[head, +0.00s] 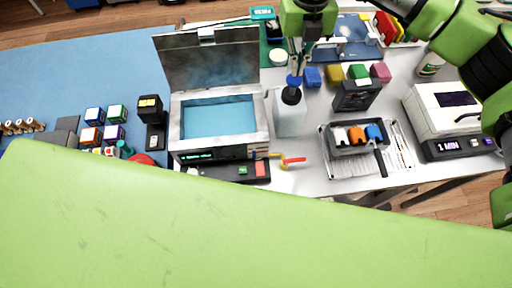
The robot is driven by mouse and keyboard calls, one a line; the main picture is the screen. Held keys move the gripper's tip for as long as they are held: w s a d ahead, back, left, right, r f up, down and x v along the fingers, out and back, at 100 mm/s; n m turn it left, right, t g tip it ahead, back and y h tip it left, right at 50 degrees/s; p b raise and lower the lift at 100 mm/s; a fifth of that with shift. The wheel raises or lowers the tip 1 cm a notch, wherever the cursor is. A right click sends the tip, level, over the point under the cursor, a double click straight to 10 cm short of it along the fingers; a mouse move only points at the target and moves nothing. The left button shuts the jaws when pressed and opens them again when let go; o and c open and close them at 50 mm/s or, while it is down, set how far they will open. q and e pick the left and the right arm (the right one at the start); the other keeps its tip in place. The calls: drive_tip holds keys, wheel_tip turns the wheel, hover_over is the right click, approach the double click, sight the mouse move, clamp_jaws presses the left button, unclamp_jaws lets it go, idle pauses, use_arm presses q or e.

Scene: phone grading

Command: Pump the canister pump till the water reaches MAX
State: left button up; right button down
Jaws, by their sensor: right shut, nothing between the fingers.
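The canister pump is a pale translucent bottle (290,118) with a black collar and a blue top (294,80). It stands upright on the white table, just right of an open metal tank (262,133). Light blue water (218,118) lies in the tank. No MAX mark can be read at this size. My right gripper (298,68) points down directly over the blue top, its fingers shut and empty. I cannot tell whether the fingertips touch the top. My left gripper is out of view.
The tank's lid (208,58) stands raised behind it. A wire basket (336,172), a dark box (356,95), several coloured blocks and a white device (440,110) showing "1 MIN" stand to the right. My green arm link covers the lower front.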

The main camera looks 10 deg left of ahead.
sight(295, 78)
drive_tip(key=shift+f, duration=0.1)
idle(0.6)
drive_tip(key=shift+f+b, duration=2.5)
drive_tip(key=shift+f, duration=0.4)
drive_tip(key=shift+r, duration=0.15)
drive_tip(key=shift+r+p, duration=1.6)
drive_tip(key=shift+r, duration=2.15)
